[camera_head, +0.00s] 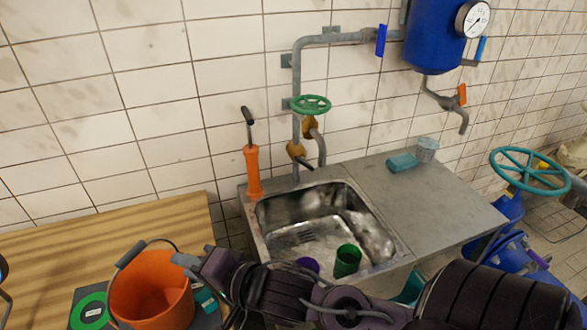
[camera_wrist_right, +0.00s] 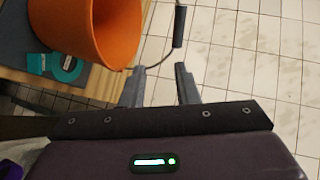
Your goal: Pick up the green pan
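I cannot make out a green pan for certain. A green cup-shaped container (camera_head: 347,261) stands in the sink (camera_head: 395,250). A green ring-like object (camera_head: 90,312) with a white label lies left of an orange bucket (camera_head: 152,300). My right gripper (camera_head: 182,260) reaches in beside the bucket's rim, near the bucket's raised handle.
The bucket stands at the front of a wooden table (camera_head: 110,235). A purple item (camera_head: 307,265) sits in the sink. An orange hand pump (camera_head: 252,170) stands at the sink's back corner. A teal sponge (camera_head: 402,163) and a grey cup (camera_head: 427,149) are on the drainboard (camera_head: 440,195).

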